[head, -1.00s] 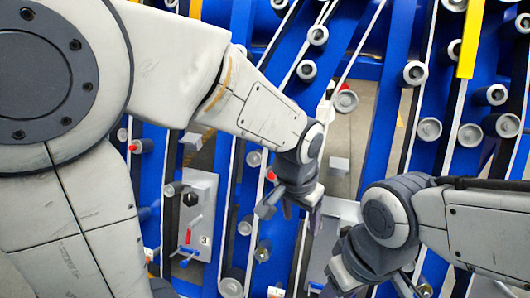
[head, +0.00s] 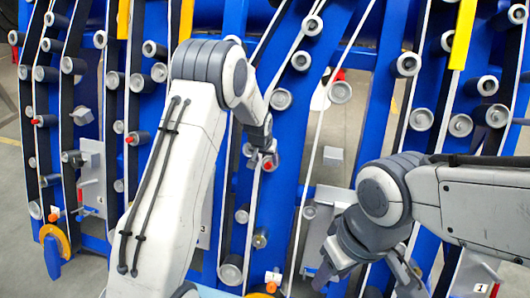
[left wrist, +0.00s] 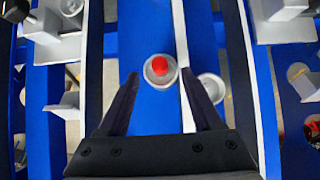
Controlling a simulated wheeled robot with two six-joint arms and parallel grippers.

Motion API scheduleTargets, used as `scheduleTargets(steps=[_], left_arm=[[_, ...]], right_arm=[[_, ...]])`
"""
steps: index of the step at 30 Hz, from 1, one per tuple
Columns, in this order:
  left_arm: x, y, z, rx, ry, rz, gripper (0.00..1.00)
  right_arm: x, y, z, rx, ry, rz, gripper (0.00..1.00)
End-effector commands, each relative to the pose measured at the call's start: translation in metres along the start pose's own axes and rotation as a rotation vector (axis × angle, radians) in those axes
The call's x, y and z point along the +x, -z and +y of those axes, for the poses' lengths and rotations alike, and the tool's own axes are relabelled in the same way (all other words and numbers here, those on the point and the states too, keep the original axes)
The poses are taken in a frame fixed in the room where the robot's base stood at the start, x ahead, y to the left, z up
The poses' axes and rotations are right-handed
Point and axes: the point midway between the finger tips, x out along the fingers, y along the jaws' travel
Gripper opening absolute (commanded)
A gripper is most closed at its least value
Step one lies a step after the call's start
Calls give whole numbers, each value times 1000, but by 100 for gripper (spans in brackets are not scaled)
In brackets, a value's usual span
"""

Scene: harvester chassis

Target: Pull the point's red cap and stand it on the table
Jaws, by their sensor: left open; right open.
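A red cap (head: 267,165) sits on the end of a grey round fitting on a blue beam of the chassis. In the left wrist view the red cap (left wrist: 160,66) is ahead of my left gripper, roughly centred between the fingers. My left gripper (left wrist: 160,88) is open and empty, its two dark fingers on either side of the line to the cap. In the head view my left gripper (head: 262,150) is at the cap, partly hidden by its own wrist. My right gripper (head: 365,280) is open at the lower right, away from the cap. No table is clearly identifiable.
Blue slanted beams with white strips and many grey rollers fill the view. Other red-tipped fittings (head: 131,140) show at the left. A grey panel (head: 328,205) stands right of the beam. A yellow bar (head: 464,35) hangs at upper right. Grey brackets (left wrist: 65,105) flank the wrist view.

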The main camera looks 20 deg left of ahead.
Motion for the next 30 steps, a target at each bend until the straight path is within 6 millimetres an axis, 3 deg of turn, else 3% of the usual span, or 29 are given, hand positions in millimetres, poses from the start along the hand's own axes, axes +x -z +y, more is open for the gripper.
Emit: scheduleTargets(steps=[3, 9, 20, 21, 26, 30], left_arm=[[20, 0, 0, 0, 0, -2, 66], [43, 0, 0, -1, 0, 0, 66], [50, 0, 0, -1, 0, 0, 66], [50, 0, 0, -1, 0, 0, 63], [49, 0, 0, -1, 0, 0, 1], [49, 0, 0, -1, 0, 0, 0]], right_arm=[[-6, 0, 0, 0, 0, 0, 50], [-9, 0, -1, 0, 0, 0, 50], [-10, 0, -1, 0, 0, 0, 50], [-9, 0, -1, 0, 0, 0, 50], [-9, 0, -1, 0, 0, 0, 50], [-10, 0, -1, 0, 0, 0, 50]])
